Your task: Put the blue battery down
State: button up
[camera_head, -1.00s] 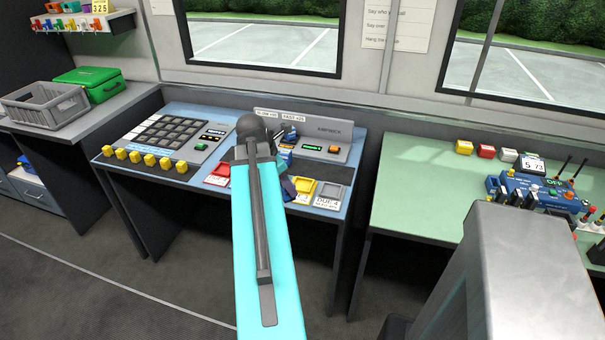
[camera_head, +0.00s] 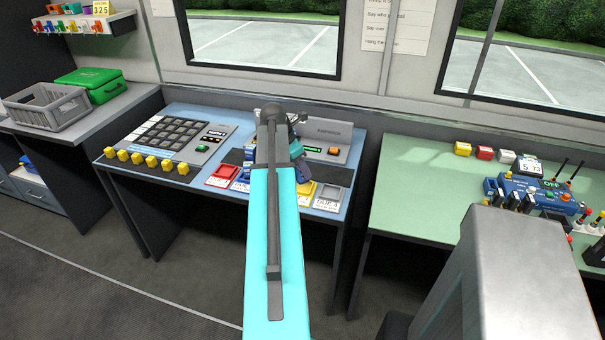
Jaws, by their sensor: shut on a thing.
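My arm reaches over the blue-topped desk (camera_head: 200,192) and hides much of its middle. My gripper (camera_head: 298,158) is partly hidden behind my arm's far end, above the dark strip at the back of the trays. It is shut on the blue battery (camera_head: 302,168), of which only a small blue part shows at the arm's right side. Whether the battery touches the desk cannot be told.
A grey charger panel (camera_head: 334,140) with a green display stands behind the trays. A key grid (camera_head: 172,135) and a row of yellow blocks (camera_head: 152,162) fill the desk's left. A green table (camera_head: 410,190) with radios and coloured blocks is on the right.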

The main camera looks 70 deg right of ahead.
jog(key=shift+d, duration=0.3)
jog(key=shift+f+p, duration=0.55)
jog(key=shift+f, duration=1.2)
jog(key=shift+f, duration=0.1)
jog(key=o, duration=1.2)
jog(key=shift+c, duration=0.2)
jog(key=b+v, duration=0.1)
jog(key=v, duration=1.1)
jog(key=shift+b, duration=0.35)
